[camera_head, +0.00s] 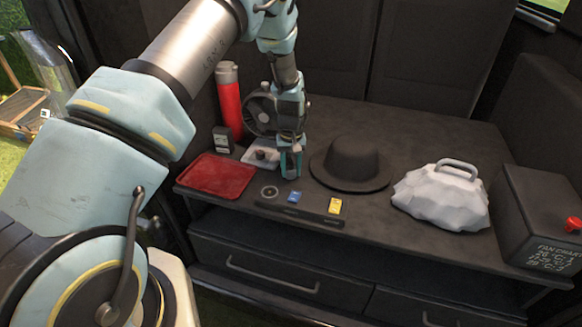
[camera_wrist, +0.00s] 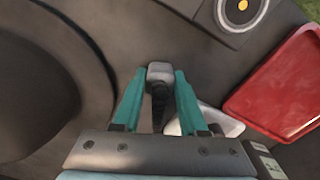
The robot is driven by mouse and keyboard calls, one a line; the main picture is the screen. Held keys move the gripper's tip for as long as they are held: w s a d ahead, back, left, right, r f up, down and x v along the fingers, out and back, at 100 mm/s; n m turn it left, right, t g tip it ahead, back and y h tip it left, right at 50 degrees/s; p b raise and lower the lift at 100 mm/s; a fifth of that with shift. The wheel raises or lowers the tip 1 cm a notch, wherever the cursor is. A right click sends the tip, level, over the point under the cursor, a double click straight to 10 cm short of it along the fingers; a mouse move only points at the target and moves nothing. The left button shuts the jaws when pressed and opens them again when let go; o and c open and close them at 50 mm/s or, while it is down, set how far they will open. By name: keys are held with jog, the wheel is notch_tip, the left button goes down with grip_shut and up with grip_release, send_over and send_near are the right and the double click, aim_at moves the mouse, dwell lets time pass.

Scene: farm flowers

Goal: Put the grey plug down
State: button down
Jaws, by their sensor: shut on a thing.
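My gripper (camera_head: 290,166) is low over the dark counter, between the black hat (camera_head: 350,165) and the red tray (camera_head: 216,177). In the wrist view, the teal fingers of my gripper (camera_wrist: 160,85) are shut on the grey plug (camera_wrist: 160,72), a small light grey head with a darker, ribbed part below it. The plug is hidden or too small to tell in the head view. I cannot tell whether it touches the counter.
A white holder (camera_head: 258,156) is left of my gripper, with a red cylinder (camera_head: 229,105) behind. A white lumpy bag (camera_head: 440,198) stands right of the hat.

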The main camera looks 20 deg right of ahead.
aim_at(291, 165)
jog(key=shift+f, duration=0.1)
jog(key=shift+f+b, duration=0.35)
jog(key=shift+f, duration=0.2)
jog(key=shift+c, duration=2.2)
grip_release()
jog(key=shift+r+p, duration=0.35)
jog(key=shift+r, duration=0.3)
notch_tip(291, 165, up, 12)
jog(key=b, duration=0.3)
